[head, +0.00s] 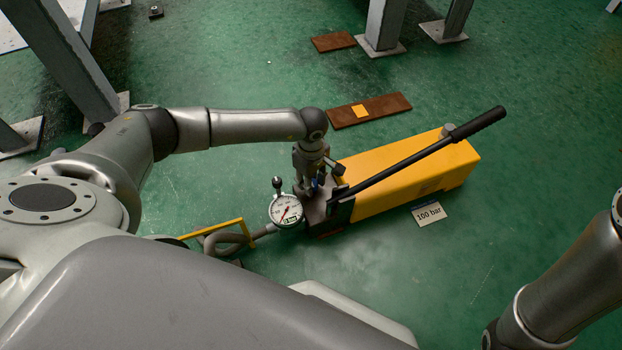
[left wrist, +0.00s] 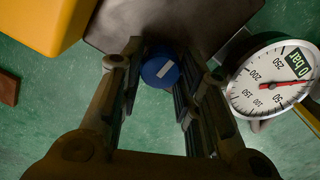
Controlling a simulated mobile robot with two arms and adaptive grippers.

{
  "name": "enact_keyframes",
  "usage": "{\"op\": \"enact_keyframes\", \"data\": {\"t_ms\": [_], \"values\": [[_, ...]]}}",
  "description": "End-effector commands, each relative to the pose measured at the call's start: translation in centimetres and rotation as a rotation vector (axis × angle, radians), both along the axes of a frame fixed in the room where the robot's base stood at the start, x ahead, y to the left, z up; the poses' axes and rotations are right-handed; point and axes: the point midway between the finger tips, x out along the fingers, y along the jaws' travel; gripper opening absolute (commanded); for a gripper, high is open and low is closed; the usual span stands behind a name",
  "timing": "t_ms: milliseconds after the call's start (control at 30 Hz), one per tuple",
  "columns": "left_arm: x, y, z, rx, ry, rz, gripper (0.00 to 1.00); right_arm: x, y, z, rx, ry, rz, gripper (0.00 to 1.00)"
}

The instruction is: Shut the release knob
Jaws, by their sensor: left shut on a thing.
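The release knob is a round blue knob (left wrist: 160,70) with a white line across its face, on the dark metal block (left wrist: 160,22) at the front of the yellow hand pump (head: 405,175). The white line lies tilted, rising to the right in the left wrist view. My left gripper (head: 313,188) comes down over the block in the head view. In the left wrist view its fingers stand on both sides of the knob and are shut on it. In the head view the knob is mostly hidden by the gripper. My right gripper is out of view.
A round gauge (head: 286,211) beside the block reads 0 bar. The long black pump lever (head: 430,150) slants up to the right over the pump. A "100 bar" card (head: 429,214) lies on the green floor. Brown plates (head: 369,110) and grey posts stand behind.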

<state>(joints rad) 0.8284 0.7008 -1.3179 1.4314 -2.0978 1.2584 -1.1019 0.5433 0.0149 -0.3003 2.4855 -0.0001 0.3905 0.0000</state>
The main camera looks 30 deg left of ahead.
Motion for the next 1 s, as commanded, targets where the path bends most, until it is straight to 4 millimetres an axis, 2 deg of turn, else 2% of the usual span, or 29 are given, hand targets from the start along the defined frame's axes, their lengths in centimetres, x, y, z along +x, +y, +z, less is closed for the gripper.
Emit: {"op": "enact_keyframes", "data": {"t_ms": [33,67,233,533,667,1000], "values": [[0.0,0.0,0.0,0.000,-0.001,-0.002,0.07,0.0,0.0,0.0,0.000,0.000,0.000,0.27],[0.0,0.0,0.0,0.000,-0.001,-0.002,0.32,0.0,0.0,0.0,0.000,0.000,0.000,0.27],[0.0,0.0,0.0,0.000,-0.001,-0.001,0.53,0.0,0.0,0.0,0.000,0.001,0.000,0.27],[0.0,0.0,0.1,0.000,0.000,0.000,0.53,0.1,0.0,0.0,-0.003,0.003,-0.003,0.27],[0.1,0.0,1.1,0.000,-0.001,0.001,0.53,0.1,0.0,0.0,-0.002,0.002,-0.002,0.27],[0.1,0.0,8.0,0.000,-0.004,-0.001,0.53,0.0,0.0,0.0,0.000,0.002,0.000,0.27]]}}
